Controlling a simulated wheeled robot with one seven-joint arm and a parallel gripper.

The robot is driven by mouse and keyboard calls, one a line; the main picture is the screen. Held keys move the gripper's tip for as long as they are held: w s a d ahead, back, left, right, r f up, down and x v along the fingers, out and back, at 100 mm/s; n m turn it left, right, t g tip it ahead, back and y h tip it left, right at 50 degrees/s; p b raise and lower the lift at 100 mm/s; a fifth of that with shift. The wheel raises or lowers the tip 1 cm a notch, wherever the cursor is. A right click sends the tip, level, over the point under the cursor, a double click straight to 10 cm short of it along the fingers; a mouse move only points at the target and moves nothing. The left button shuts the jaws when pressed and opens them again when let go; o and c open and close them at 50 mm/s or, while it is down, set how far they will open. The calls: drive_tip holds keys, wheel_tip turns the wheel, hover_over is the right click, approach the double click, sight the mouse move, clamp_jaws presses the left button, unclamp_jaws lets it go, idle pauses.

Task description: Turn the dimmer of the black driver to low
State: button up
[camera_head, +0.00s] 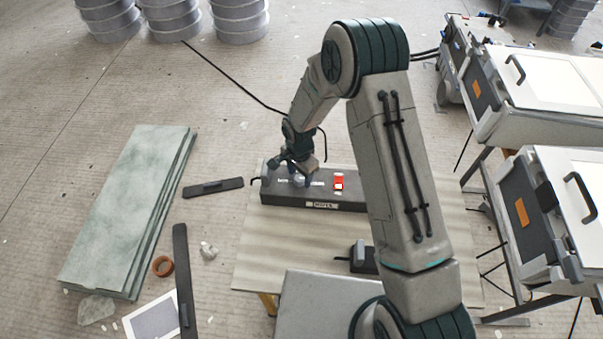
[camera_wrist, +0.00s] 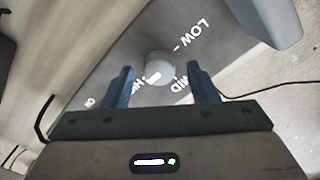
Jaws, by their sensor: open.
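The black driver (camera_head: 270,193) is a long dark box on the table, with a red switch (camera_head: 339,182) and a pale front label. Its dimmer is a round grey knob (camera_wrist: 160,65) on the top face. The wrist view shows LOW at the upper right of the knob and MID below it, with another label partly hidden. A white mark on the knob's lower side points down-left, away from LOW. My gripper (camera_head: 298,174) is over the driver's left part. In the wrist view its open blue fingers (camera_wrist: 161,86) stand on either side of the knob; contact is unclear.
The table (camera_head: 265,245) carries another small dark device (camera_head: 362,258) nearer the front, partly behind my arm. Green-grey slabs (camera_head: 130,205) and dark strips (camera_head: 212,187) lie on the floor at left. White-topped machines (camera_head: 560,180) stand at right. A black cable runs from the back left.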

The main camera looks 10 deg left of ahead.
drive_tip(key=shift+f, duration=0.3)
drive_tip(key=c, duration=1)
drive_tip(key=shift+o, duration=0.2)
drive_tip(key=shift+d, duration=0.25)
drive_tip(key=shift+a, duration=0.15)
drive_tip(key=shift+a+b, duration=0.1)
drive_tip(key=shift+b, duration=0.2)
